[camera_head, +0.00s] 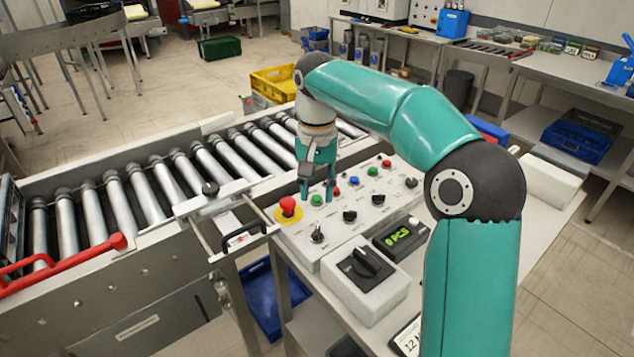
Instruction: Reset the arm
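My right arm (400,105) arches in teal from the lower right over the control panel. My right gripper (317,187) points down just above the panel's back left part, near a green button (317,200) and the red mushroom button (287,206) on its yellow base. Whether its fingers touch a button, and whether they are open or shut, I cannot tell. The sloped control panel (290,242) carries several coloured buttons and black knobs. My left gripper is not in view.
A roller conveyor (150,190) runs along the left, with a red handle (75,262) on its near side. A counter box (401,237) reading "0 PCS" and a grey box with a black rotary switch (366,263) stand in front. A yellow crate (275,80) lies behind.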

